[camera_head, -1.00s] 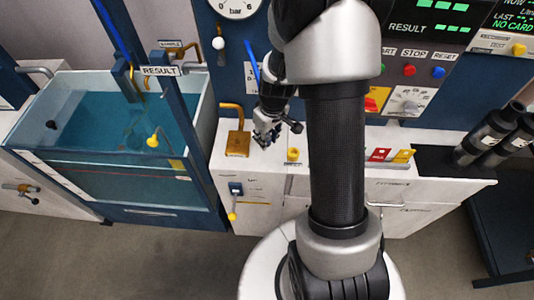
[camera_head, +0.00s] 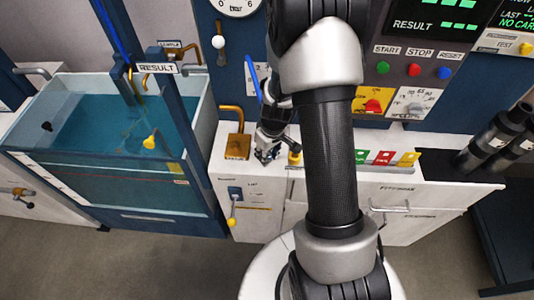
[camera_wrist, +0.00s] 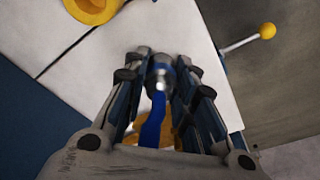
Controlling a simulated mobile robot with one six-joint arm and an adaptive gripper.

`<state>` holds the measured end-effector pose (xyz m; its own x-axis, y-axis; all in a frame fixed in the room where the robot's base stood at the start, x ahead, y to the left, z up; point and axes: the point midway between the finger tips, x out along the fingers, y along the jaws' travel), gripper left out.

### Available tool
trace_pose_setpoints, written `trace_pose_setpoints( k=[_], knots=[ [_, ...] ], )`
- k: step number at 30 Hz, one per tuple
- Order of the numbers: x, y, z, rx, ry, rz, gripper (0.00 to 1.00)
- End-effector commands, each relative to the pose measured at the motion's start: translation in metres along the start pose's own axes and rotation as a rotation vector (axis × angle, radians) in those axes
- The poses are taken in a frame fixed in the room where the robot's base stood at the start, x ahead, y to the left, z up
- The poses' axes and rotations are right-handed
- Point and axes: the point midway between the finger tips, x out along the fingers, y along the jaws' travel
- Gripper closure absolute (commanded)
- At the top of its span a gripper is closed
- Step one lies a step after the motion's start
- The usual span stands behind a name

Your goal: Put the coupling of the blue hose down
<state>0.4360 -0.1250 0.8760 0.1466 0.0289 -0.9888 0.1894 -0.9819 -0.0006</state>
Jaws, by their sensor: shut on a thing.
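My gripper (camera_head: 266,154) is over the white counter in the head view, between the brass block and a small yellow fitting. In the wrist view my gripper (camera_wrist: 162,62) is shut on the metal coupling (camera_wrist: 161,72) of the blue hose. The blue hose (camera_wrist: 153,122) runs from the coupling back between the fingers. In the head view a piece of the blue hose (camera_head: 254,80) shows above the gripper, and the coupling is mostly hidden by the fingers. I cannot tell whether the coupling touches the counter.
The brass block with a bent pipe (camera_head: 237,147) stands just left of the gripper. The yellow fitting (camera_head: 295,157) is close on its right. Green, red and yellow pieces (camera_head: 384,157) stand further right. A water tank (camera_head: 100,130) is at left. A yellow-knobbed lever (camera_wrist: 250,37) sticks out from the counter front.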

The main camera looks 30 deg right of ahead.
Motion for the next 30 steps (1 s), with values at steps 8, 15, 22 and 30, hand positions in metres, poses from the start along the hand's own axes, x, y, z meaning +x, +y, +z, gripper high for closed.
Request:
trace_pose_setpoints(
  k=[8, 15, 22, 30],
  knots=[
    [0.001, 0.0, 0.0, 0.0, 0.0, 0.0, 0.58],
    [0.001, 0.0, 0.0, 0.0, 0.0, 0.0, 0.55],
    [-0.005, 0.0, -0.001, 0.0, 0.0, 0.0, 0.55],
    [-0.061, 0.001, -0.002, 0.0, 0.003, 0.002, 0.55]
  ],
)
